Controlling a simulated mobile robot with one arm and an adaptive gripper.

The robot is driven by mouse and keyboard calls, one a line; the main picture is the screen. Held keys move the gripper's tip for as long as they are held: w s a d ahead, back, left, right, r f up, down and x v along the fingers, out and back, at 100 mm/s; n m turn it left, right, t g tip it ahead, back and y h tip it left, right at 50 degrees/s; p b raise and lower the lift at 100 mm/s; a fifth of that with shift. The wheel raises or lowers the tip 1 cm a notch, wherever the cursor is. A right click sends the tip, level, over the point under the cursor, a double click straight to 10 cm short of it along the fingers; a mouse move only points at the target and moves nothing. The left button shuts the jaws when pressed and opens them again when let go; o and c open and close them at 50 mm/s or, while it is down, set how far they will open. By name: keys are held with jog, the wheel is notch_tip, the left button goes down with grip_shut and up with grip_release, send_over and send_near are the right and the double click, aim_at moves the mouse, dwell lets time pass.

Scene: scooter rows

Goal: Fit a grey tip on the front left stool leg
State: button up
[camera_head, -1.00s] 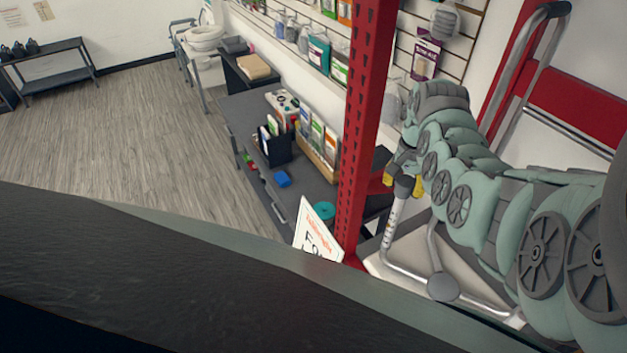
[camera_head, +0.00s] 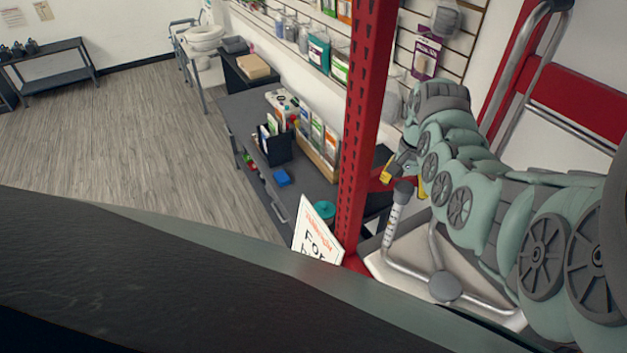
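An upturned metal stool frame lies over a pale tray (camera_head: 380,268) at the lower right. One leg (camera_head: 393,228), with a row of holes, stands up with a grey tip (camera_head: 403,187) on its upper end. A grey round piece (camera_head: 445,287) shows lower on the frame; I cannot tell whether it is another tip. My gripper (camera_head: 404,179) is just above and behind the tipped leg. Its yellow finger parts show apart, on either side of the tip, and it looks open. My arm hides the other legs.
A red slotted post (camera_head: 360,140) stands just left of the stool. A white sign (camera_head: 315,240) leans at its foot. Open floor (camera_head: 130,150) is at left.

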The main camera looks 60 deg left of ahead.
aim_at(404, 187)
jog(key=shift+o, duration=0.7)
jog(key=shift+r+p, duration=0.85)
jog(key=shift+p, duration=0.15)
jog(key=shift+a+b, duration=0.15)
jog(key=shift+b, duration=0.6)
notch_tip(404, 187, up, 2)
jog(key=shift+r+b, duration=0.15)
jog(key=shift+b, duration=0.75)
notch_tip(404, 187, up, 9)
jog(key=p, duration=0.4)
jog(key=shift+r, duration=0.1)
